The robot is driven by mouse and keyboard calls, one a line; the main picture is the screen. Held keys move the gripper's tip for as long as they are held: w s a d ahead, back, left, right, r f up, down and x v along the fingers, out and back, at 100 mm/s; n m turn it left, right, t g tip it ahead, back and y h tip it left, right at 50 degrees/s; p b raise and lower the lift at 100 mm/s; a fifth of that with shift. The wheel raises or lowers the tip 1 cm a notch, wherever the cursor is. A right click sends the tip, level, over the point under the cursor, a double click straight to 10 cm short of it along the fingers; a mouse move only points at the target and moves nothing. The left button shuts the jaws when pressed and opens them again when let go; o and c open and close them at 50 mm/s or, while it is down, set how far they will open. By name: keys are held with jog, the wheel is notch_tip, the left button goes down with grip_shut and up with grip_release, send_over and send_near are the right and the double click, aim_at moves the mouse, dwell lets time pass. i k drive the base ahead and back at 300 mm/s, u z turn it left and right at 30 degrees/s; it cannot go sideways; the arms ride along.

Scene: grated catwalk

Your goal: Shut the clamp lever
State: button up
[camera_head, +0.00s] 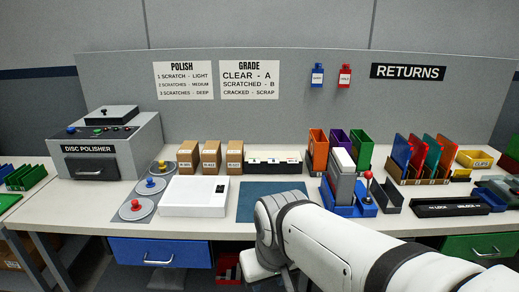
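A lever with a red ball knob (368,175) stands close to upright on the right side of a blue fixture (345,211) on the bench; it looks like the clamp lever. A tall grey and white block (342,178) stands in the fixture. How firmly the block is held cannot be seen. My white arm comes in from the lower right and bends downward in front of the bench, left of the fixture and apart from the lever. My gripper is not visible; the arm's far end drops toward the bottom edge.
A blue mat (262,202) lies left of the fixture, partly behind my arm. A white box (194,196) and a disc polisher (104,147) stand farther left. A dark open tray (390,197) and a black lettered bar (447,207) sit close on the right. Coloured sleeves (318,150) stand behind.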

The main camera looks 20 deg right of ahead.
aim_at(368, 174)
jog(key=u, duration=2.55)
jog(key=k, duration=2.7)
jog(key=z, duration=2.1)
jog(key=i, duration=1)
jog(key=z, duration=0.05)
